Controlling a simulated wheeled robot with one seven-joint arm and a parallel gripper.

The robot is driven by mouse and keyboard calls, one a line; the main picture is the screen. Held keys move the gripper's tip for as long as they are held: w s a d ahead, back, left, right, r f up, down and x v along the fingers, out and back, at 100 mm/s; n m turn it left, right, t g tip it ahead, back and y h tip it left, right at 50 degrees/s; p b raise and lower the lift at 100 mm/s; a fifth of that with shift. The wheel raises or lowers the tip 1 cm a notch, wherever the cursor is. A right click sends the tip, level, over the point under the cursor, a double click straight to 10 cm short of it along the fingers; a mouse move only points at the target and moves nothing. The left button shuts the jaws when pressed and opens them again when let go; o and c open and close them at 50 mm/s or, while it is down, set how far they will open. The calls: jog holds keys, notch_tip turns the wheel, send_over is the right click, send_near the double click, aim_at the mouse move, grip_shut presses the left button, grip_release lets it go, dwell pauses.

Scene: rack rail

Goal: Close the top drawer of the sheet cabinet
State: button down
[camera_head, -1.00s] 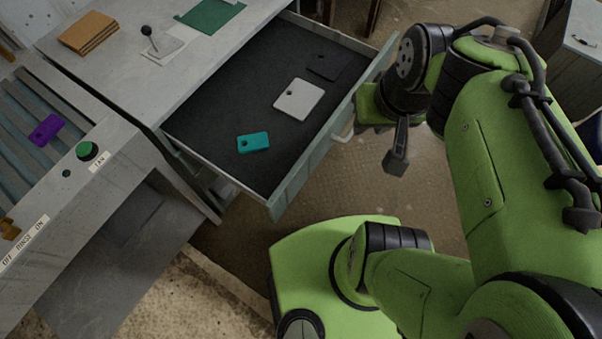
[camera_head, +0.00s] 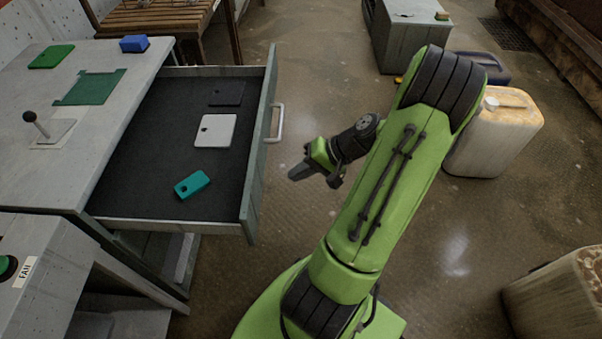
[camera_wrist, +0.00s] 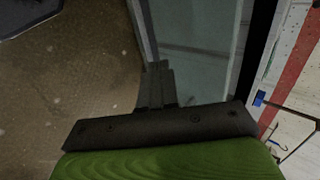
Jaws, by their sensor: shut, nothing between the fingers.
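The top drawer (camera_head: 125,192) of the sheet cabinet (camera_head: 85,130) is pulled well out in the head view. Its grey-green front panel (camera_head: 262,150) carries a pale bar handle (camera_head: 276,123). A teal plate (camera_head: 192,185), a light grey plate (camera_head: 215,131) and a dark plate (camera_head: 227,94) lie inside it. My gripper (camera_head: 294,174) is shut and empty, to the right of the front panel and lower in the picture than the handle, with a gap showing. In the wrist view my shut fingers (camera_wrist: 156,77) point toward a grey-green panel (camera_wrist: 200,55), likely the drawer front; contact cannot be told.
On the cabinet top are a green sheet (camera_head: 90,87), a blue block (camera_head: 134,44) and a lever (camera_head: 36,124). A dirty jerrycan (camera_head: 495,132) and a grey cabinet (camera_head: 408,35) stand on the right. Bare floor lies right of the drawer.

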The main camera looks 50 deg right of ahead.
aim_at(260, 184)
jog(key=w+a+f, duration=0.1)
jog(key=w+a+f+b, duration=0.1)
jog(key=w, duration=0.1)
jog(key=w+a+f+b, duration=0.1)
jog(key=w+a, duration=0.1)
jog(key=shift+w+a+f, duration=0.1)
jog(key=shift+w, duration=0.05)
jog(key=shift+w+a, duration=0.1)
jog(key=shift+w, duration=0.1)
jog(key=shift+w, duration=0.1)
